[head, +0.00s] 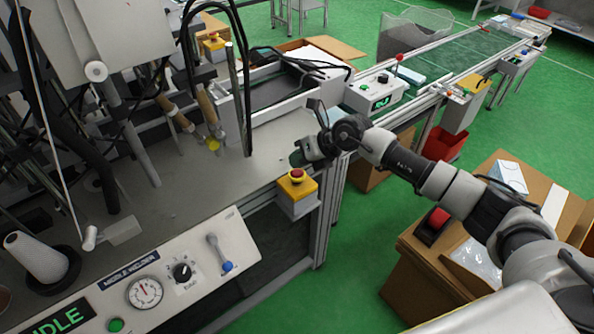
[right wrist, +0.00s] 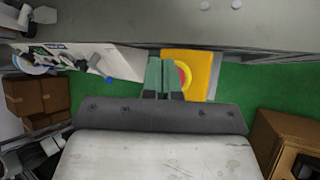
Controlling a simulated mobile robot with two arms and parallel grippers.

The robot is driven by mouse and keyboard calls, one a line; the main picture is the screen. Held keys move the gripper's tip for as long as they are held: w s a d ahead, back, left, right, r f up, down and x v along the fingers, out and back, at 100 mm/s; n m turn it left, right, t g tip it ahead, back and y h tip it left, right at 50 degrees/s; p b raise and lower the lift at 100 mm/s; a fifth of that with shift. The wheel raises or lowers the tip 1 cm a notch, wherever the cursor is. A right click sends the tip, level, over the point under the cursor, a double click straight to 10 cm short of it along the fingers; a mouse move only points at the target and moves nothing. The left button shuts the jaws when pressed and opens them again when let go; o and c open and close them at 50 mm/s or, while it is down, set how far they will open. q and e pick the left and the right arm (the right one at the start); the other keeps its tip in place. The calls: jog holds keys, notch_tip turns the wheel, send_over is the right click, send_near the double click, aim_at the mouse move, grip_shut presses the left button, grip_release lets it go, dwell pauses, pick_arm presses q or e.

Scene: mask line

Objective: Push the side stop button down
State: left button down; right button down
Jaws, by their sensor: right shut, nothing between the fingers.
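The side stop button (head: 297,174) is a red mushroom knob on a yellow box (head: 297,189) at the right front corner of the machine. In the right wrist view, the red button (right wrist: 186,77) shows just right of my fingers, which cover part of it, on the yellow box (right wrist: 205,70). My right gripper (head: 296,158) is shut and empty. It is close to the button, just above it in the head view; I cannot tell whether they touch. My left gripper is not in view.
The machine's front panel (head: 180,270) has a gauge, a knob and a blue-tipped lever. Cardboard boxes (head: 420,270) stand on the right below my right arm. Another yellow-based stop button (head: 214,41) is at the back. Green floor (head: 360,240) is clear beside the machine.

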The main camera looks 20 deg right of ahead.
aim_at(298, 171)
jog(key=shift+r+p, duration=1.9)
jog(key=shift+r, duration=0.7)
jog(key=shift+f, duration=0.1)
